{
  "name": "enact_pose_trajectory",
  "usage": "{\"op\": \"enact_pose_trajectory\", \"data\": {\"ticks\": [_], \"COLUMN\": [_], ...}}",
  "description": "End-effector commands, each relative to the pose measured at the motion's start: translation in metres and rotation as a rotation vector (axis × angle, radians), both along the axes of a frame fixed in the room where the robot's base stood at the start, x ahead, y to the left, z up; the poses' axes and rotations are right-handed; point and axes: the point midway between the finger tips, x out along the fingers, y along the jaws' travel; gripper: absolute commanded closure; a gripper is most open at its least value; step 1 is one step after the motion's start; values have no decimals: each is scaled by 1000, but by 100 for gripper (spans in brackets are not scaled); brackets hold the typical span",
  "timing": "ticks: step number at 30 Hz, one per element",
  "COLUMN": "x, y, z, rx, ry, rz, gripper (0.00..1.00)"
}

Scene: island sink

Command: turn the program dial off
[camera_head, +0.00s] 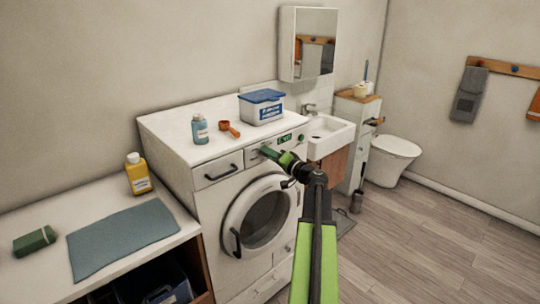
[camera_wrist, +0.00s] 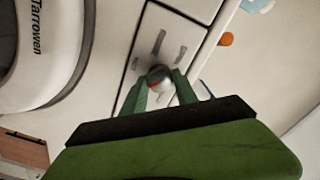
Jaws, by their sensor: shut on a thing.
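Grey marks show on the panel beside the dial, too blurred to read.
The round washer door (camera_head: 262,218) is below the gripper. On the washer top stand a blue bottle (camera_head: 199,129), an orange scoop (camera_head: 229,129) and a blue-lidded tub (camera_head: 262,106). A counter with a yellow bottle (camera_head: 138,174) is at left. The floor at right is clear.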

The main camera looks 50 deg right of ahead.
Motion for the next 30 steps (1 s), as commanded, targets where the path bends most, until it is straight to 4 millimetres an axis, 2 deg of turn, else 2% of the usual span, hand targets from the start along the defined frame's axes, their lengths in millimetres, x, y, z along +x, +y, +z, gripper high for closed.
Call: {"op": "enact_pose_trajectory", "data": {"ticks": [30], "x": [0], "y": [2], "z": [-1], "rx": [-962], "ry": [73], "rz": [4], "gripper": [100]}}
